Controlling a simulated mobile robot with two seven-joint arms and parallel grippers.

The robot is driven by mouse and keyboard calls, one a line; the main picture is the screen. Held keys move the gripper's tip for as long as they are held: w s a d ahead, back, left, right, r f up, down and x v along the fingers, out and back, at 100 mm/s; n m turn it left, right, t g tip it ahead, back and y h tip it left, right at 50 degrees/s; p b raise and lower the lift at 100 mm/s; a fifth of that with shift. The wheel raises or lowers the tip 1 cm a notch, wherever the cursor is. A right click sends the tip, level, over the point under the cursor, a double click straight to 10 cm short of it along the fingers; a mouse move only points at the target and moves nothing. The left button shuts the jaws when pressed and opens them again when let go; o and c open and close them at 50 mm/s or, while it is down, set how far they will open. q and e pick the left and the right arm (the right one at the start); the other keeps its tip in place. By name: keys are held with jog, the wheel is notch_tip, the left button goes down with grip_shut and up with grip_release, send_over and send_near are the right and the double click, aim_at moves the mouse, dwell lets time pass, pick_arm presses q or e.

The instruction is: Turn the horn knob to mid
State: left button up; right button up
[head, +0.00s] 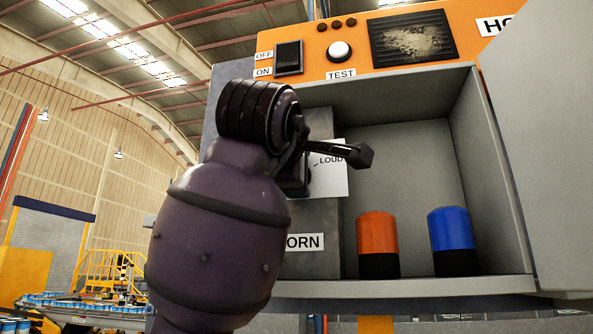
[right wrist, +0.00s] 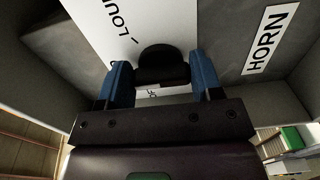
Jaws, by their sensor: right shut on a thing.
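The horn knob (right wrist: 163,60) is a dark, rounded knob on a white dial plate (right wrist: 105,22). In the right wrist view it sits between the two blue fingers of my right gripper (right wrist: 162,80), which is shut on it. The plate shows a partly cut-off "LOUD" label with a tick mark, and a partly covered label below the knob. In the head view my right arm and hand hide most of the knob and plate; "LOUD" shows on the plate (head: 333,180). Which way the knob points cannot be told. My left gripper is not in view.
The open grey box (head: 420,92) holds an orange beacon (head: 377,235) and a blue beacon (head: 450,230). A HORN label (right wrist: 270,38) is beside the dial. Above are a black switch (head: 289,57), a white TEST button (head: 339,50) and a grille (head: 412,40). A grey door panel (head: 540,130) stands at right.

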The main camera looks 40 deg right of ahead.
dwell(0.5)
jog(key=o, duration=0.9)
jog(key=b+v, duration=0.1)
jog(key=v, duration=1)
jog(key=shift+b, duration=0.4)
jog(key=shift+d, duration=0.1)
